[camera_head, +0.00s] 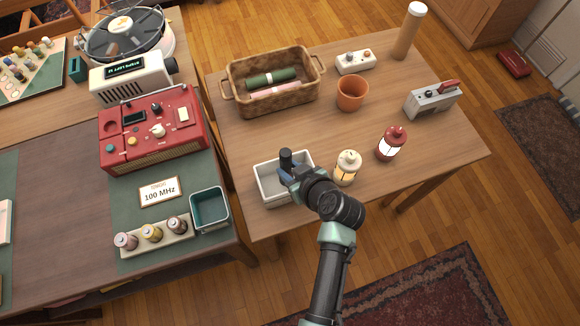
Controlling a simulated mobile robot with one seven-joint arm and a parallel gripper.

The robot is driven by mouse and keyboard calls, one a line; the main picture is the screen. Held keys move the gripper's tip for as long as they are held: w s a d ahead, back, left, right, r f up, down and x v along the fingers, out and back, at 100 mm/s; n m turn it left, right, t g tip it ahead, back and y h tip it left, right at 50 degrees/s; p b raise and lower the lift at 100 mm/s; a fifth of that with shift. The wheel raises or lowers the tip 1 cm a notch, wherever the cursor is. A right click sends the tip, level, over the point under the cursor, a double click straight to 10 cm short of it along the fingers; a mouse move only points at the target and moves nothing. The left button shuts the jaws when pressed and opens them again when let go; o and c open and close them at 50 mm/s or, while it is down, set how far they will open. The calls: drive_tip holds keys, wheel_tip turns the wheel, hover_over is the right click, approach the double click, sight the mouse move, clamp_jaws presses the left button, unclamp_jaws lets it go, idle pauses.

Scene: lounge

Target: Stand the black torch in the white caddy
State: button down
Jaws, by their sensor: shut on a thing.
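The white caddy (267,196) is an open rectangular box near the front edge of the right-hand wooden table. The black torch (286,156) is upright, with its round top showing above the caddy's right half. My gripper (288,174) is shut on the torch and reaches over the caddy from the front right. The torch's lower part is hidden by my gripper, so I cannot tell whether it touches the caddy's floor.
A cream lantern (347,168) stands close to the right of the caddy and my wrist, with a red lantern (392,144) beyond it. A wicker basket (273,99) and an orange pot (351,94) stand behind. A teal bin (210,211) stands left on the other table.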

drive_tip(key=shift+f, duration=0.1)
drive_tip(key=c, duration=0.5)
unclamp_jaws()
drive_tip(key=v, duration=1.3)
idle(0.5)
